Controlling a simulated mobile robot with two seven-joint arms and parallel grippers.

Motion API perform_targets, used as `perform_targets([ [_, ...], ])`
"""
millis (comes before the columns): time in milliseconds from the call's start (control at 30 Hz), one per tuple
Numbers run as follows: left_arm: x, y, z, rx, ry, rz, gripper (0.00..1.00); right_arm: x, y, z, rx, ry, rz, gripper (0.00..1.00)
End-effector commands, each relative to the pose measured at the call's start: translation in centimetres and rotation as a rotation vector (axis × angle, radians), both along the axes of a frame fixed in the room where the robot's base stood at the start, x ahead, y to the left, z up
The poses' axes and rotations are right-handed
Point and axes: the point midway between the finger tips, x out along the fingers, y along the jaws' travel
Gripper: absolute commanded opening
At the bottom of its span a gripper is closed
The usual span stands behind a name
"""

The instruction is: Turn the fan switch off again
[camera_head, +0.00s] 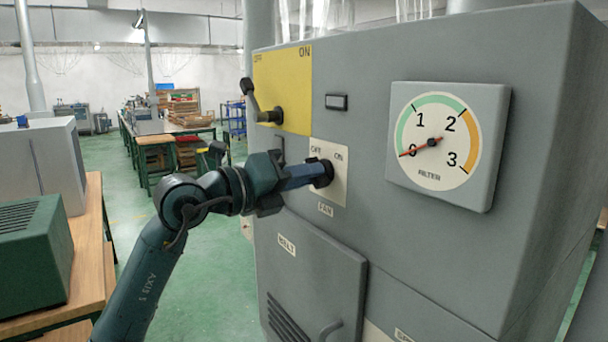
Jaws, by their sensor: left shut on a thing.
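The fan switch is a dark round knob (326,172) on a cream plate (338,190) marked OFF and ON, with a FAN label below it, on the front of a grey cabinet (400,255). My left gripper (315,174) reaches in from the left and is shut on the knob. The gripper hides much of the knob, so I cannot tell which way it points. My right gripper is not in view.
A lever (262,104) on a yellow OFF/ON plate (290,85) sits just above my left gripper. A filter dial (432,140) has its red needle near 0. A belt door (315,285) is below. A wooden bench (92,240) stands at the left.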

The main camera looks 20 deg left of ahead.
Motion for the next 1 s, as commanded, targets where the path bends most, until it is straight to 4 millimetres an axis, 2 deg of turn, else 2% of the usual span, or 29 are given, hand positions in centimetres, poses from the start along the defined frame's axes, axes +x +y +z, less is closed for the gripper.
perform_targets([
  [167, 0.0, 0.1, 0.1, -0.005, -0.001, 0.001, 0.00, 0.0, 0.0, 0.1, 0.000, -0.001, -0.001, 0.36],
  [200, 0.0, 0.1, 0.1, -0.005, -0.001, 0.001, 0.15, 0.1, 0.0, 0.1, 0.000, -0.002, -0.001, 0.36],
  [467, 0.0, 0.0, 0.1, -0.003, -0.001, 0.000, 0.36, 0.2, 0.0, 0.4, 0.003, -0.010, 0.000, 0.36],
  [767, -0.2, 0.2, 0.0, -0.002, -0.001, 0.000, 0.36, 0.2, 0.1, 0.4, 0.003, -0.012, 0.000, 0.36],
  [867, -1.1, 1.0, -0.1, -0.001, -0.003, 0.002, 0.36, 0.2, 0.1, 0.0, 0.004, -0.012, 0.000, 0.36],
  [1000, -3.3, 2.7, -0.3, 0.000, -0.003, 0.004, 0.36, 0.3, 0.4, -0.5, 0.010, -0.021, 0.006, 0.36],
])
